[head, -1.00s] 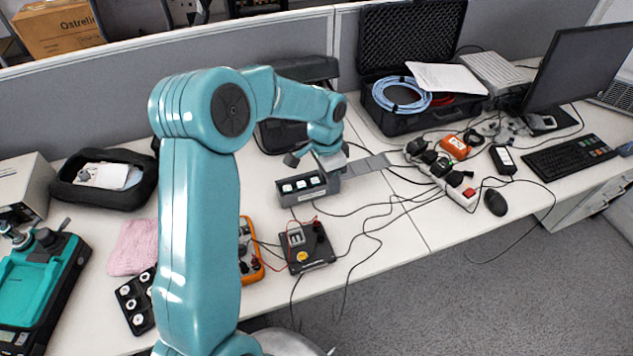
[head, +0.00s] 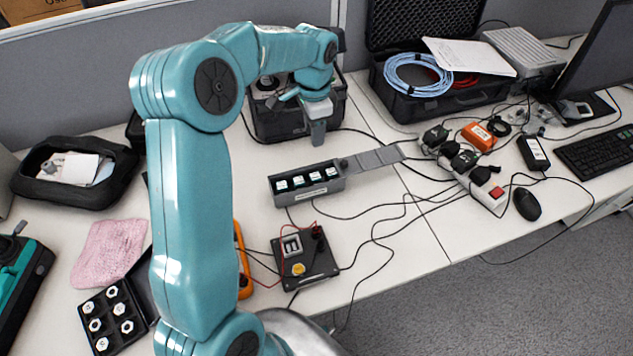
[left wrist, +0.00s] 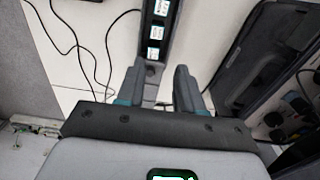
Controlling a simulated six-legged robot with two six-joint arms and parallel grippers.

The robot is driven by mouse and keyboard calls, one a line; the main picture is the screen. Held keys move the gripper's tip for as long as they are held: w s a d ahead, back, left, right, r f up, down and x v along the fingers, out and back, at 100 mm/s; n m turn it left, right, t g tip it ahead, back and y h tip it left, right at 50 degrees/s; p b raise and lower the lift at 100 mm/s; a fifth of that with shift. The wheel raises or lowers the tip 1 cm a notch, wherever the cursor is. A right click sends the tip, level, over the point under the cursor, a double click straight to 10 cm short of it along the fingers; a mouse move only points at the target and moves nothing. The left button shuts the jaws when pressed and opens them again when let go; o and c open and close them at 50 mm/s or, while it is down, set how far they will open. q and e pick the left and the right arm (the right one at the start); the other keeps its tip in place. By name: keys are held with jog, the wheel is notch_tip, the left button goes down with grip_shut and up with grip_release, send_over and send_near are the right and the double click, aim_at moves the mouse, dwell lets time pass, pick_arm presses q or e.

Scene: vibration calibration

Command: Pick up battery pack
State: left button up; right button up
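Several battery packs (head: 299,182) with pale tops sit in a row in a dark grey open box (head: 318,191) on the table. Its flat grey lid strip (head: 377,158) reaches out to the right. The packs also show in the left wrist view (left wrist: 158,32), at the top. My left gripper (head: 318,135) hangs above and behind the right end of the box, fingers pointing down. In the left wrist view my left gripper (left wrist: 160,72) is open with nothing between its fingers, the box lying beyond the tips. My right gripper is not in view.
A black tester (head: 305,262) with thin wires stands in front of the box. A power strip (head: 470,175) and loose cables lie to the right. A dark case (head: 270,118) stands behind, a black pouch (head: 110,185) and pink cloth (head: 110,252) to the left.

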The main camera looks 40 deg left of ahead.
pick_arm(q)
send_over(314, 177)
jog(key=f, duration=1)
jog(key=shift+w, duration=0.3)
jog(key=shift+f, duration=0.35)
jog(key=shift+s+f, duration=0.15)
jog(key=shift+s, duration=0.05)
notch_tip(314, 177, down, 5)
jog(key=shift+a+f+p, duration=0.1)
jog(key=shift+p, duration=0.55)
grip_shut()
